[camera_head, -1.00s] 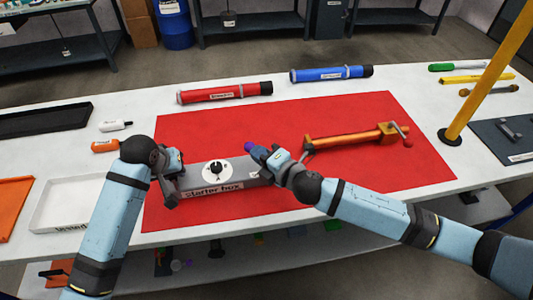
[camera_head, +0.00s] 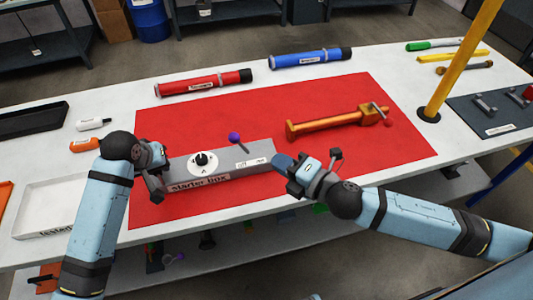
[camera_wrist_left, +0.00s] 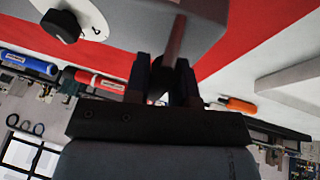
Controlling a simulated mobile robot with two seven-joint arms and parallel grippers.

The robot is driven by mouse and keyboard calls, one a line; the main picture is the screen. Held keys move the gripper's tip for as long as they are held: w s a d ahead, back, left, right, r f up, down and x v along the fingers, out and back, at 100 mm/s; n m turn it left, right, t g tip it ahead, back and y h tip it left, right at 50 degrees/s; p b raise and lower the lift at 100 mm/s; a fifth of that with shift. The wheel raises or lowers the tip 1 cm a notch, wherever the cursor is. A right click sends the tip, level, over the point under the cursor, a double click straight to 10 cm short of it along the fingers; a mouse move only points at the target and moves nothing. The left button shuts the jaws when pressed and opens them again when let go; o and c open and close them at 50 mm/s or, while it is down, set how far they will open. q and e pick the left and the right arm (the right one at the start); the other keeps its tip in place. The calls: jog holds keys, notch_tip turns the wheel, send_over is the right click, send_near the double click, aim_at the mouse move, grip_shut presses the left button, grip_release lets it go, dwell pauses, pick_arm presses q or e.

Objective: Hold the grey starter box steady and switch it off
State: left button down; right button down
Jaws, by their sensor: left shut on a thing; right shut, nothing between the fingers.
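The grey starter box (camera_head: 228,172) lies on the red mat, its name label facing the front edge. A white dial plate with a black knob (camera_head: 202,160) is on its top. A lever with a purple ball (camera_head: 234,138) rises behind its right part and leans left; small labels sit in front of it. My left gripper (camera_head: 158,175) is shut at the box's left end. In the left wrist view, its fingers (camera_wrist_left: 168,80) close on a thin bar at the box (camera_wrist_left: 200,8). My right gripper (camera_head: 281,163) is shut and empty by the box's right end, apart from the lever.
An orange clamp-like tool with a crank (camera_head: 335,122) lies on the mat to the right. Red (camera_head: 205,83) and blue (camera_head: 310,58) tubes lie behind the mat. A yellow post (camera_head: 455,60) stands at right. The mat behind the box is clear.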

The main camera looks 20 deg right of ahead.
jog(key=shift+s+d+r, duration=0.1)
jog(key=shift+s+d, duration=0.1)
jog(key=shift+s, duration=0.2)
pick_arm(q)
jog(key=c, duration=0.9)
grip_release()
jog(key=shift+r, duration=0.1)
